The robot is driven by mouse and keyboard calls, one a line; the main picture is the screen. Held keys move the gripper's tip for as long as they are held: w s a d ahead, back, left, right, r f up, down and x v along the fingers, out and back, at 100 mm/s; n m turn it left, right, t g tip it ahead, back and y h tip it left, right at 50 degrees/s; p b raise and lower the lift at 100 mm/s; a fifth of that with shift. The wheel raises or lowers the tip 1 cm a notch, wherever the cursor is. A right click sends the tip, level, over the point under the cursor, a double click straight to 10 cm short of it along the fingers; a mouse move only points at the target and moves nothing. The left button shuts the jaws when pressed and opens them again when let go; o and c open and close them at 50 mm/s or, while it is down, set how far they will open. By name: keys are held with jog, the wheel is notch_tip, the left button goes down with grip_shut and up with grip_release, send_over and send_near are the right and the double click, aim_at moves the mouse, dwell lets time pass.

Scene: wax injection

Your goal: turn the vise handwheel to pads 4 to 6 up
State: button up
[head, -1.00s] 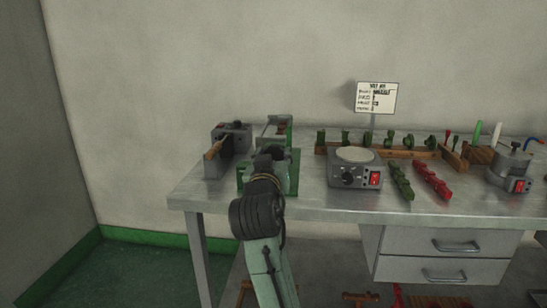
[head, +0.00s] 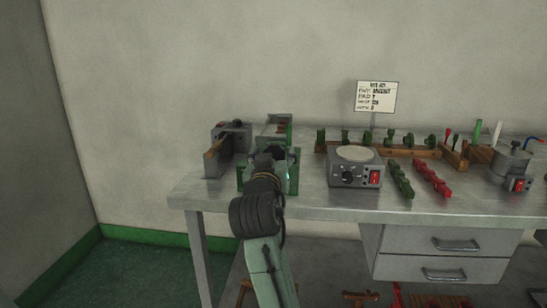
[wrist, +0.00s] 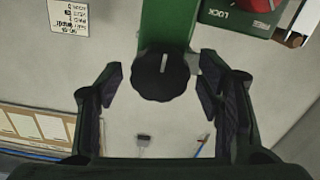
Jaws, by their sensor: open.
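The handwheel (wrist: 160,77) shows in the wrist view as a dark, scalloped knob with a white index line pointing nearly straight up in the picture. It sits on the lower end of a green body (wrist: 168,25), which I take to be the vise. My gripper (wrist: 162,84) is open, with one finger on each side of the handwheel and visible gaps to it. In the head view the green vise (head: 293,179) stands near the bench's left end. My arm hides its front and the handwheel there. The pad numbers are not readable.
Green (head: 400,180) and red (head: 432,179) pieces lie farther right. A sign (head: 376,96) stands behind.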

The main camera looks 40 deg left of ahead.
jog(key=v, duration=1.2)
jog(key=shift+s, duration=0.1)
dwell(0.4)
